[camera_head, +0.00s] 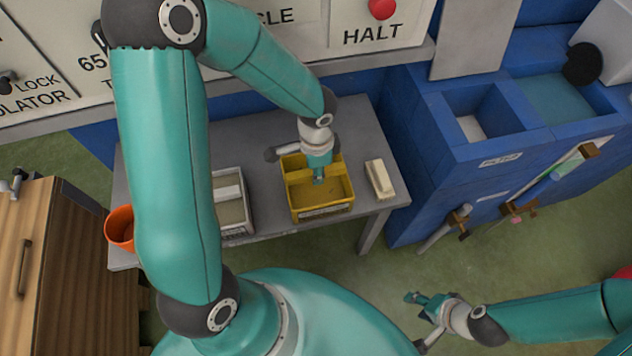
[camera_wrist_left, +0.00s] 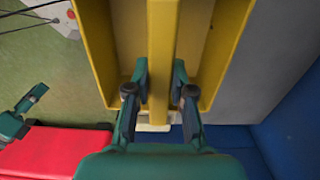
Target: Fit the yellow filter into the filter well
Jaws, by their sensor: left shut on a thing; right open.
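The yellow filter (camera_head: 322,205) is an open box with a bar across its middle. It is on or just above the grey table; I cannot tell if it touches. My left gripper (camera_head: 318,178) is above it, shut on its bar. In the left wrist view the yellow filter's bar (camera_wrist_left: 162,50) runs between the fingers of my left gripper (camera_wrist_left: 160,105). The filter well is a square opening (camera_head: 482,110) in the blue cabinet at the right, above a small label, with something pale inside. My right gripper (camera_head: 417,300) is open and empty over the floor, below the cabinet.
On the grey table (camera_head: 262,165) a grey-white box (camera_head: 232,205) stands left of the filter and a cream block (camera_head: 380,180) right of it. An orange cup (camera_head: 120,228) is at the left edge. The blue cabinet (camera_head: 425,165) stands right of the table, with levers on its front.

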